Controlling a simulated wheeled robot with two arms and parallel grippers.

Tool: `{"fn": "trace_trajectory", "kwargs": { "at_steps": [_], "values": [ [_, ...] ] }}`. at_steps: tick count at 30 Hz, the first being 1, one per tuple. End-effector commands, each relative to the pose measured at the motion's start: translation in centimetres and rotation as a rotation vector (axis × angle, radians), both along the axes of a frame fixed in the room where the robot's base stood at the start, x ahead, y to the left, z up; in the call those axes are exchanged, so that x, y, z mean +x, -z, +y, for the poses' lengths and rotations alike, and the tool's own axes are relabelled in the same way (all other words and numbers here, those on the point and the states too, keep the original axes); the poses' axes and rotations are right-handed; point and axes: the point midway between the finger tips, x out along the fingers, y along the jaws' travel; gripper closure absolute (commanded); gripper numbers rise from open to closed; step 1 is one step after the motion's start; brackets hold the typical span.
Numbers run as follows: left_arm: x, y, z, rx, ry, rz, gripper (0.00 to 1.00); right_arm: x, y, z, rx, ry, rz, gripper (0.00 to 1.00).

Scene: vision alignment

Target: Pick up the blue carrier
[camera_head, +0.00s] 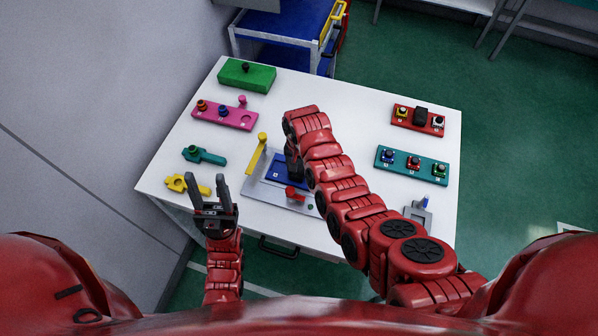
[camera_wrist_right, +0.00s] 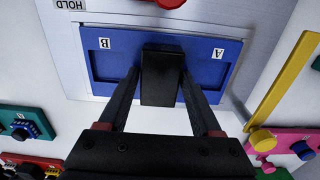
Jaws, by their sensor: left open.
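The blue carrier (camera_head: 284,165) is a flat blue plate on a grey metal fixture (camera_head: 262,190) at the table's middle. In the right wrist view the carrier (camera_wrist_right: 215,77) bears the letters A and B, with an upright black block (camera_wrist_right: 161,75) at its middle. My right gripper (camera_wrist_right: 160,82) reaches down from above with one finger on each side of this block. I cannot tell whether the fingers touch it. In the head view my right arm partly hides the carrier. My left gripper (camera_head: 206,182) is open and empty near the table's front left.
A yellow lever (camera_head: 257,155) and red clamp (camera_head: 293,194) stand close to the carrier. Yellow (camera_head: 176,183) and teal (camera_head: 203,155) parts lie near my left gripper. Pink (camera_head: 224,115) and green (camera_head: 247,75) blocks lie at back left; red (camera_head: 418,121) and teal (camera_head: 411,165) trays at right.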

Motion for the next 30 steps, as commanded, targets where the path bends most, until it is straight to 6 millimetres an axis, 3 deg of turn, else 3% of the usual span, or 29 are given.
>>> {"fn": "trace_trajectory", "kwargs": {
  "at_steps": [1,10,30],
  "values": [
    [0.00,-0.01,0.00,0.000,0.000,0.000,0.50,0.00,-0.01,0.00,0.000,0.000,0.000,0.45],
    [0.00,0.00,0.00,0.000,0.000,0.000,0.50,0.00,-0.01,0.01,0.000,0.000,0.000,0.99],
    [0.01,0.47,0.00,0.000,0.000,0.000,0.50,0.19,-0.70,0.09,0.001,-0.001,-0.006,1.00]
  ]
}}
